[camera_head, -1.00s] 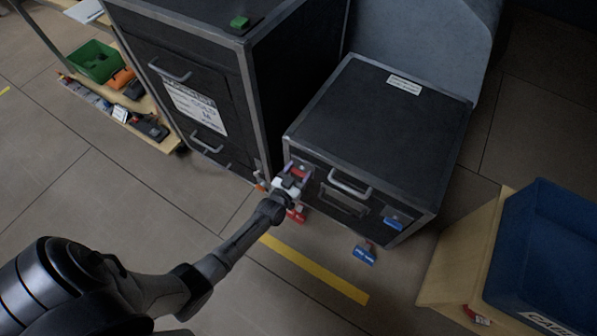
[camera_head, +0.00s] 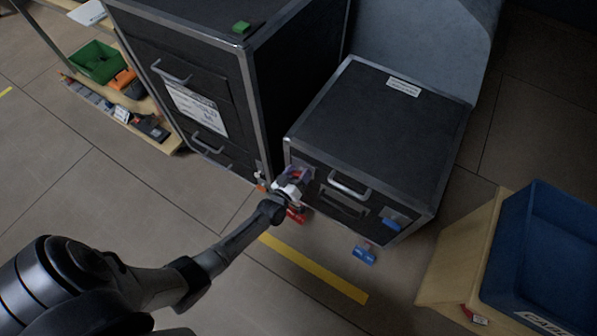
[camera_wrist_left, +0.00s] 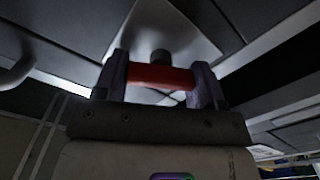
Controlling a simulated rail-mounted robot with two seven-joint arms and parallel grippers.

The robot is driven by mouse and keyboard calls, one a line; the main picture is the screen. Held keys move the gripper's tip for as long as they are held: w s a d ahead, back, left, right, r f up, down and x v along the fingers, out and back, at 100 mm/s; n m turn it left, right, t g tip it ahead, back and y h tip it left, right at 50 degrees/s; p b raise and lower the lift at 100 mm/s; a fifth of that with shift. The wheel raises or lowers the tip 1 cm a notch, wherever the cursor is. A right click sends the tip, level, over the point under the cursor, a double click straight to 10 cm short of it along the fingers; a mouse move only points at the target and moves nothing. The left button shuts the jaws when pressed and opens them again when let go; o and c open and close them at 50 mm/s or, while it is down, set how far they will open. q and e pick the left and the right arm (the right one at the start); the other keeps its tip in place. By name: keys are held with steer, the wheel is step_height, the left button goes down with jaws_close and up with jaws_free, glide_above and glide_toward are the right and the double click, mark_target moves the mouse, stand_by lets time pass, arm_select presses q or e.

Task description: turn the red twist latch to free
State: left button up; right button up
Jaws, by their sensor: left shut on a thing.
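The red twist latch (camera_wrist_left: 160,77) shows in the left wrist view as a red bar between the two fingers of my left gripper (camera_wrist_left: 160,88), in front of a light metal plate. In the head view the latch (camera_head: 296,174) is at the front left of the low black case (camera_head: 390,115), mostly covered by the gripper. My left gripper (camera_head: 293,180) is shut on the latch. A red tag (camera_head: 296,215) hangs just below the gripper. My right gripper is not in view.
A blue latch (camera_head: 391,224) is at the case's right front, with a blue tag (camera_head: 364,255) below. A handle (camera_head: 349,186) sits between the latches. A tall black case (camera_head: 190,60) stands close on the left. A blue bin (camera_head: 545,250) is at right.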

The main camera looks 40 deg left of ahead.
arm_select(q)
steer(key=n, duration=0.2)
steer(key=shift+n, duration=0.4)
steer(key=n, duration=0.2)
steer(key=shift+a+f+n, duration=0.1)
steer(key=shift+n, duration=0.3)
steer(key=n+b, duration=0.1)
steer(key=n, duration=0.3)
steer(key=shift+f+n, duration=0.15)
steer(key=shift+n, duration=1.05)
steer(key=shift+b, duration=0.3)
steer(key=shift+n, duration=0.3)
steer(key=o, duration=0.9)
